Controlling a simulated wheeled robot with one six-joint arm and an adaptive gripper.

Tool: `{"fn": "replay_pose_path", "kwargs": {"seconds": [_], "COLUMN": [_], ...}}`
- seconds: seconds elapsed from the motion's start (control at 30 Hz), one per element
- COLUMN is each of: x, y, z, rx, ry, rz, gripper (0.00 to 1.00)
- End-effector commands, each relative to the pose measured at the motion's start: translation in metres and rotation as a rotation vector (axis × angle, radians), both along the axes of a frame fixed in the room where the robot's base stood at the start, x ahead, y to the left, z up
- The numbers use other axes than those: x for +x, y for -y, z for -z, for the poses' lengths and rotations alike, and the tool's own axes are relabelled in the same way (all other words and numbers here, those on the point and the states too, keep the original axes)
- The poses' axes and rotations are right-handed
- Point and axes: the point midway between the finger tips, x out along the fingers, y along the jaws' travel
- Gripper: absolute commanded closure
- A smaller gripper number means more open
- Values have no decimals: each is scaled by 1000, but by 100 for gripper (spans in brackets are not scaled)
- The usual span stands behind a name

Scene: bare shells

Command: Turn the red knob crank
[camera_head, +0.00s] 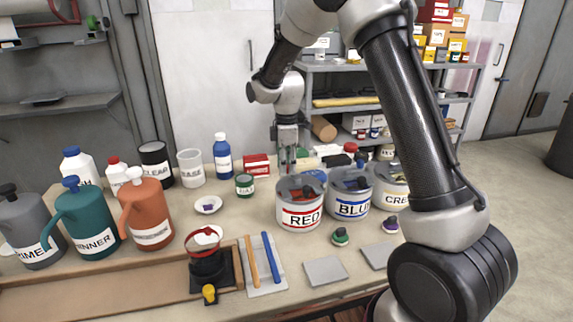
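My gripper (287,165) hangs pointing down over the back of the table, just behind the tub labelled RED (299,220). Its fingers are small and partly lost against the things behind, so I cannot tell whether they are open or shut. I cannot clearly make out a crank with a red knob. A small rounded red thing (350,147) shows behind the tubs, right of my gripper. The RED tub holds dark and reddish pieces. A black stand (208,268) at the front carries a cup with a red rim and has a yellow knob (209,293).
Tubs labelled BLUE (352,207) and CREAM (391,198) stand right of the RED tub. Grey, teal and orange jugs (150,215) crowd the left. Bottles and a red box (256,164) stand at the back. Two flat grey plates (325,271) lie at the front.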

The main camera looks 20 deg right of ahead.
Motion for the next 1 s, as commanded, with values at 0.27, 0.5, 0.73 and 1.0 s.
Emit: {"fn": "replay_pose_path", "kwargs": {"seconds": [0.27,0.5,0.73,1.0], "x": [0,1,4,8], "y": [0,1,6,16], "z": [0,0,0,0], "rx": [0,0,0,0], "ry": [0,0,0,0], "rz": [1,35,161,403], "gripper": [100,100,100,100]}}
